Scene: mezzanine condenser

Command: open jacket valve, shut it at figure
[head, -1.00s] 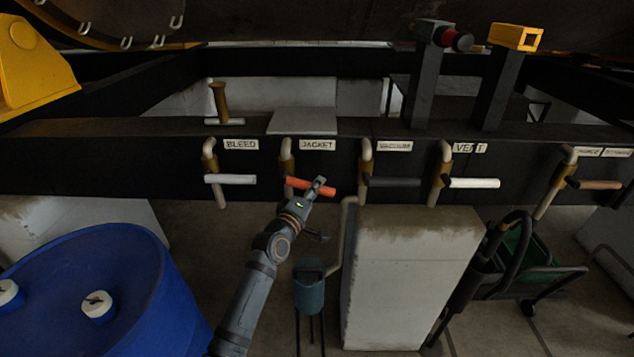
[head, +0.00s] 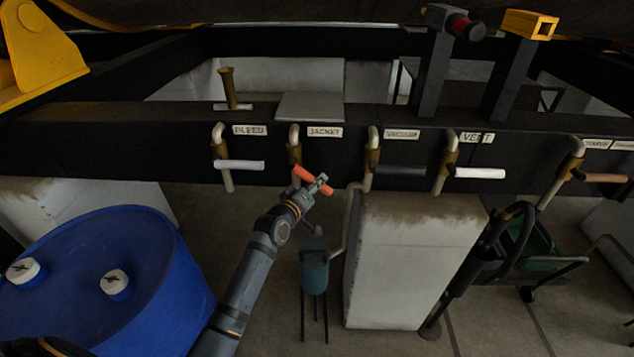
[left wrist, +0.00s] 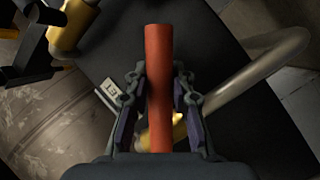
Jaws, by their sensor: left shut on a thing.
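The jacket valve's orange-red handle (head: 306,175) sits below the JACKET label (head: 325,132). It slopes down to the right from its brass body and bent pipe (head: 294,138). My left gripper (head: 318,184) is shut on this handle. In the left wrist view the red handle (left wrist: 158,80) runs upright between the two fingers of the left gripper (left wrist: 160,95). The figure named in the task cannot be made out. My right gripper is not in view.
White-handled bleed (head: 240,166) and vent (head: 478,173) valves and the black-handled vacuum valve (head: 400,170) flank it. Below stand a blue drum (head: 110,240), a small teal pot on legs (head: 314,270) and a pale block (head: 410,260).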

